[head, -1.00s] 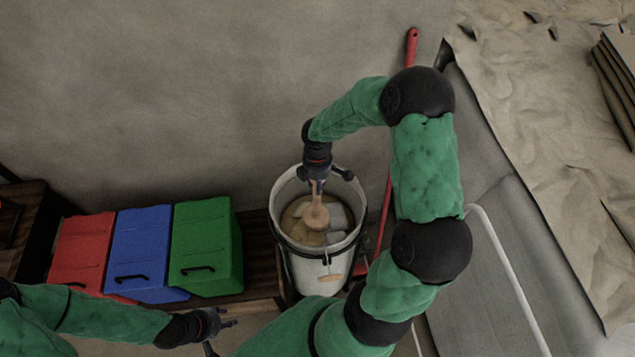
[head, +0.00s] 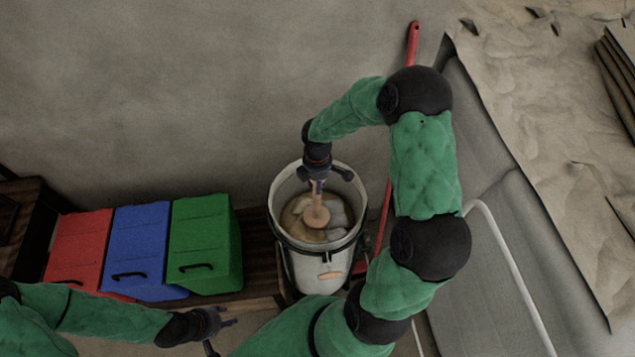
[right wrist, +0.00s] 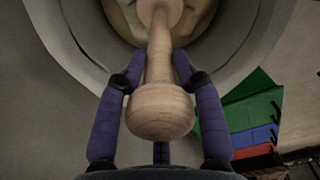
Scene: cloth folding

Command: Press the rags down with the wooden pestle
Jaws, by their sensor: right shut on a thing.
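The white bucket (head: 292,182) stands near the middle of the head view. Crumpled rags (head: 338,212) in beige and grey lie inside it. My right gripper (head: 317,181) is above the bucket's opening and is shut on the wooden pestle (head: 317,213). The pestle points down, its broad end at the rags; whether it presses on them I cannot tell. In the right wrist view the pestle (right wrist: 160,108) sits between the purple fingers, with the bucket's rim (right wrist: 255,50) around its far end. My left gripper (head: 222,322) is at the lower left, apart from the bucket, with its fingers spread and empty.
Red (head: 80,247), blue (head: 140,250) and green (head: 205,245) bins stand in a row left of the bucket. A red-handled tool (head: 412,45) leans behind my right arm. A surface covered with wrinkled brown sheet (head: 545,130) is at the right.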

